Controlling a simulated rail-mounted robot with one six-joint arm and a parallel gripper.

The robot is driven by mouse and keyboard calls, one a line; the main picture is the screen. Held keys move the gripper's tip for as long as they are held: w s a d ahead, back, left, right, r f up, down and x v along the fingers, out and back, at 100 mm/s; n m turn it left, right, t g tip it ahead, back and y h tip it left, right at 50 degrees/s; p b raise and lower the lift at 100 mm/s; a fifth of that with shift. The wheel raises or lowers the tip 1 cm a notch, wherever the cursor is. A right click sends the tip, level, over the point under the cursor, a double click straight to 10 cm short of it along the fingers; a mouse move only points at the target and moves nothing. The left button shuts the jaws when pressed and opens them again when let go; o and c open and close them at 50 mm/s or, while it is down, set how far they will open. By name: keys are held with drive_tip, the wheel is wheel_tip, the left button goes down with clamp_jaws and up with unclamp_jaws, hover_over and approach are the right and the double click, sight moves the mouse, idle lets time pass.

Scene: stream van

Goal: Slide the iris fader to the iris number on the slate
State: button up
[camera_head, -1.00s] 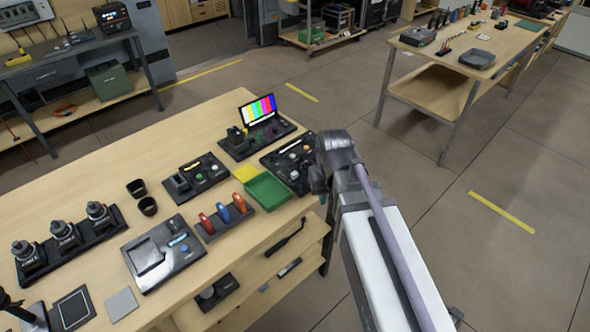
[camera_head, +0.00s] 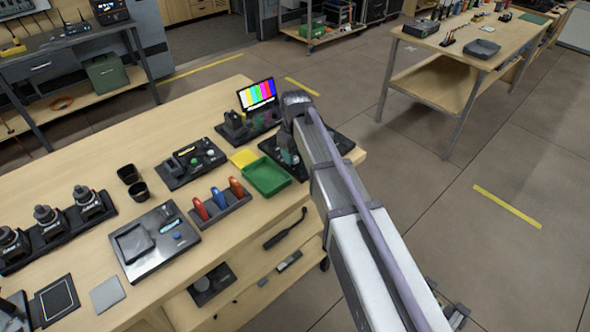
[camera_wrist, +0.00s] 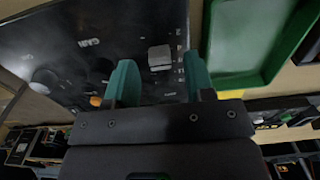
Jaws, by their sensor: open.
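The black control panel (camera_head: 335,140) sits at the far right end of the wooden table, partly covered by my arm in the head view. In the wrist view the panel (camera_wrist: 75,45) fills the upper left. A pale grey block-shaped cap (camera_wrist: 160,57), which looks like the fader, stands on it beside small white scale marks that I cannot read. My gripper (camera_wrist: 161,82) is open, its two teal fingers pointing at the panel. In the picture the cap appears between the fingertips; I cannot tell whether they touch it. I cannot make out a slate or its number.
A green tray (camera_head: 267,192) and a yellow pad (camera_head: 243,158) lie beside the panel; the tray (camera_wrist: 255,45) is close to my right finger in the wrist view. A colour-bar monitor (camera_head: 258,95) stands behind.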

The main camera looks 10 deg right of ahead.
drive_tip(key=shift+f+b, duration=0.3)
drive_tip(key=shift+f, duration=0.6)
drive_tip(key=shift+r, duration=0.1)
drive_tip(key=shift+c, duration=0.5)
clamp_jaws()
drive_tip(key=shift+w, duration=0.1)
